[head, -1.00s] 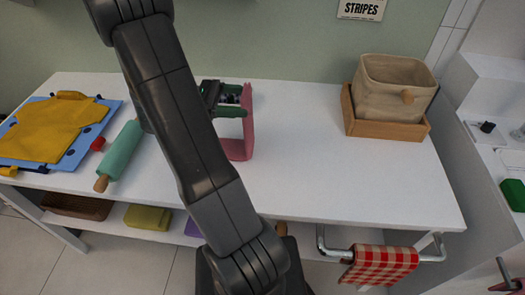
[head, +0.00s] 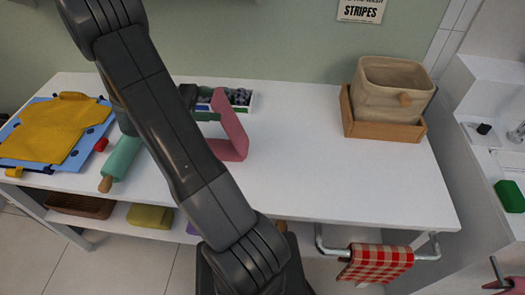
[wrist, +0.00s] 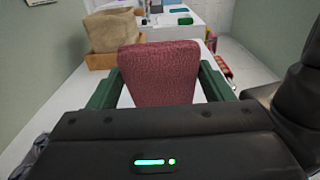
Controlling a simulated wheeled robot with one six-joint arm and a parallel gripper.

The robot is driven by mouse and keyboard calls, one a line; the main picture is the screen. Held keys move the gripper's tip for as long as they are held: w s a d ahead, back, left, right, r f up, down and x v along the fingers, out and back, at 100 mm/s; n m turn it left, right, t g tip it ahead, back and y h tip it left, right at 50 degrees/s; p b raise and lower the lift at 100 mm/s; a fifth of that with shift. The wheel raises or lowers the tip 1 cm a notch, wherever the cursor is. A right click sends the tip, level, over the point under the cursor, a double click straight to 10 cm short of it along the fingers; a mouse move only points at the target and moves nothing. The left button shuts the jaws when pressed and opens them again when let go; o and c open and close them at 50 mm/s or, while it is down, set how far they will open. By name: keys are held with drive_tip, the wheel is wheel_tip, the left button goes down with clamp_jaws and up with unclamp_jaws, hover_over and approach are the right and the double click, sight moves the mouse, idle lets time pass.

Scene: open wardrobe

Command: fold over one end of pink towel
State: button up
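The pink towel (head: 233,122) is on the white table left of centre in the head view. One end stands raised and leans left, while the rest (head: 230,149) lies on the tabletop. My gripper (head: 216,106) reaches in from the left, partly hidden behind my arm. In the wrist view, the raised pink end (wrist: 160,75) fills the space between the green fingers of my gripper (wrist: 160,72), with a finger against each side edge. The gripper is shut across its width. The far finger is mostly hidden in the head view.
A teal rolling pin (head: 121,160) lies left of my arm, near yellow cloth (head: 50,130) on a blue dotted piece (head: 88,146). A beige bin (head: 390,90) stands at back right. The tabletop right of the towel is clear.

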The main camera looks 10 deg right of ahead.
drive_tip(key=shift+a, duration=0.1)
drive_tip(key=a, duration=0.1)
drive_tip(key=a+f+p, duration=0.1)
drive_tip(key=a+p, duration=0.1)
drive_tip(key=shift+w+a+f, duration=0.15)
drive_tip(key=shift+w+a, duration=0.15)
drive_tip(key=shift+w, duration=0.1)
drive_tip(key=o, duration=0.6)
drive_tip(key=shift+c, duration=0.2)
wheel_tip(320, 180, up, 9)
drive_tip(key=p, duration=0.9)
drive_tip(key=shift+f, duration=0.15)
idle(1.1)
